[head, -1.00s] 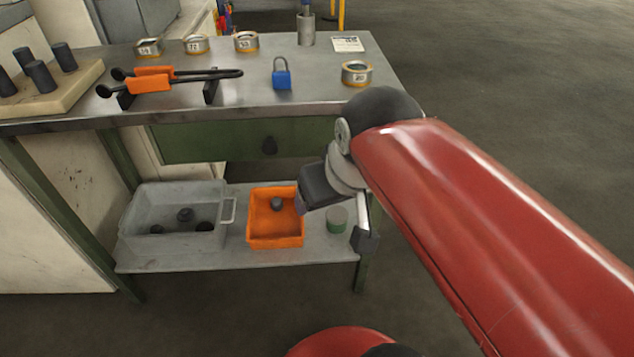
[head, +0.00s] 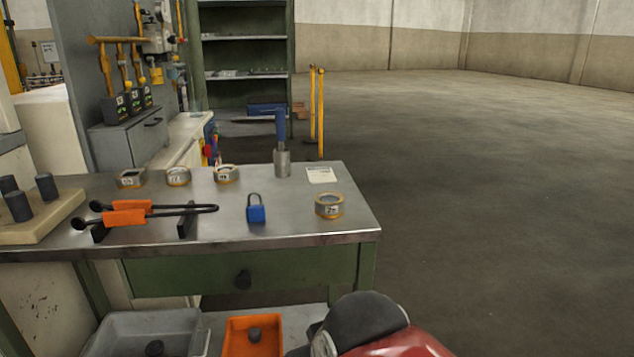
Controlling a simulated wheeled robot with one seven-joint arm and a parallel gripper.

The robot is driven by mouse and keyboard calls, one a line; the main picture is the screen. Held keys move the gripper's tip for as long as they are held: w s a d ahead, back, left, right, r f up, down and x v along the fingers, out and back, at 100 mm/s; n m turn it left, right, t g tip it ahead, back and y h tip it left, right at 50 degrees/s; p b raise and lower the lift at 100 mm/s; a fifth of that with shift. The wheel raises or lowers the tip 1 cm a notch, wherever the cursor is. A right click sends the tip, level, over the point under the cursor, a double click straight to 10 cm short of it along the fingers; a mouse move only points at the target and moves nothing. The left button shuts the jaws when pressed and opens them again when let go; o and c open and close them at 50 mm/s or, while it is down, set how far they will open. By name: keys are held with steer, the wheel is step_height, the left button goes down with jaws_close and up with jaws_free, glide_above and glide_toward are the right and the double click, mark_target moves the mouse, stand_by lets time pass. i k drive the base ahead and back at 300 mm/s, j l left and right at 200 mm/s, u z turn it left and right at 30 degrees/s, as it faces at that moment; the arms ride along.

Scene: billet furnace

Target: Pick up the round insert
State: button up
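A small dark round piece (head: 254,334) sits in the orange bin (head: 236,323) on the shelf under the bench. Another dark round piece (head: 154,348) shows in the grey bin (head: 120,325) to its left. I cannot tell which of these, if either, is the round insert. Several short ring-shaped pieces with number labels stand on the bench top, one (head: 329,205) near the right end. My gripper is not in view; only part of my arm shows at the bottom edge, right of the orange bin.
The steel bench (head: 300,225) holds orange-handled tongs (head: 124,217), a blue padlock (head: 256,209), a blue-handled tool in a metal cup (head: 282,163), a paper and a block with dark cylinders (head: 18,206). A green drawer (head: 240,272) is below. Open floor lies to the right.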

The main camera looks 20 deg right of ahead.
mark_target(225, 173)
steer(key=l+u, duration=0.15)
steer(key=l, duration=0.45)
steer(key=k+l+u, duration=0.15)
steer(key=l, duration=0.45)
steer(key=k+l+u, duration=0.2)
steer(key=l, duration=0.4)
steer(key=i+l+u, duration=0.2)
steer(key=l, duration=0.2)
steer(key=l+u, duration=0.2)
steer(key=l, duration=0.25)
steer(key=i+l+u, duration=0.2)
steer(key=l, duration=0.25)
steer(key=i+l+u, duration=0.3)
steer(key=i+l, duration=0.15)
steer(key=i+l+u, duration=0.3)
steer(key=l, duration=0.2)
steer(key=l+u, duration=0.25)
steer(key=k+j+z, duration=0.25)
steer(key=k+j, duration=0.25)
steer(key=j, duration=0.15)
steer(key=j+z, duration=0.3)
steer(key=j, duration=0.45)
steer(key=j+z, duration=0.25)
steer(key=j, duration=0.5)
steer(key=i+j+z, duration=0.1)
steer(key=j, duration=0.25)
steer(key=i+j+z, duration=0.1)
steer(key=j, duration=0.3)
